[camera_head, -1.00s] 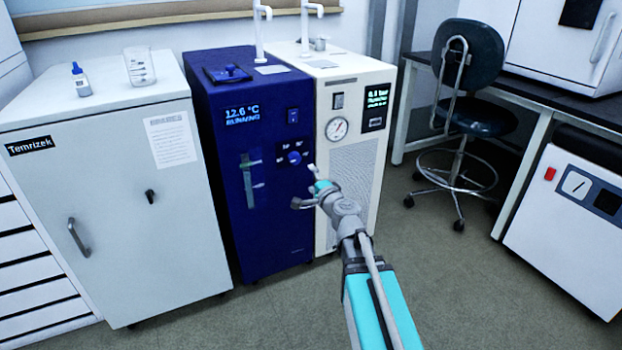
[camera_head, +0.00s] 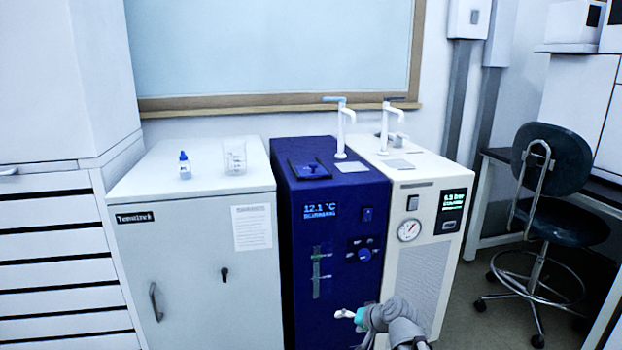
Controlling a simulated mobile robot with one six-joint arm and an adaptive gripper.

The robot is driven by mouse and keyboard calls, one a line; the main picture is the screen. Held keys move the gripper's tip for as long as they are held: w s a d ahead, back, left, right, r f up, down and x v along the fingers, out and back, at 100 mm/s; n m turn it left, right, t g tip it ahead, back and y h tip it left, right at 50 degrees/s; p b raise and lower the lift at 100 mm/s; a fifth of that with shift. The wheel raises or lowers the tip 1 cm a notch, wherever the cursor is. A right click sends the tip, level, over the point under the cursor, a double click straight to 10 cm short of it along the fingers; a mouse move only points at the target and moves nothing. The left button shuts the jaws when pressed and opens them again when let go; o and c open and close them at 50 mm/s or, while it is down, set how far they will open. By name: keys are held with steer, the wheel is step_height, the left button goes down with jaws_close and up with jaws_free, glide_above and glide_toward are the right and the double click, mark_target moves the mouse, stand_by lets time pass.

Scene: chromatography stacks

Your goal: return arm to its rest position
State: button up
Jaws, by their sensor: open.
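My gripper (camera_head: 347,318) is low in the view, in front of the lower part of the blue chiller unit (camera_head: 329,260). It looks small and partly turned away, with light fingertips and a teal band, and nothing shows between its fingers. My grey arm links (camera_head: 392,322) run from it down to the bottom edge, and the rest of the arm is out of view. The blue unit's display reads 12.1 °C, and its knob (camera_head: 364,254) is uncovered. The white unit (camera_head: 424,280) with a round gauge (camera_head: 409,230) stands beside it, partly hidden by my arm.
A grey cabinet (camera_head: 190,290) stands at the left, with a small blue-capped bottle (camera_head: 184,166) and a glass beaker (camera_head: 235,158) on top. White drawers (camera_head: 60,270) are further left. A dark swivel chair (camera_head: 553,160) stands at the right. Some floor (camera_head: 500,320) is free before it.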

steer(key=s+d+n+g+h+p, duration=0.3)
steer(key=s+d+g+h+p, duration=0.35)
steer(key=s, duration=0.55)
step_height(320, 180, up, 37)
steer(key=p, duration=3.6)
steer(key=shift+s, duration=0.15)
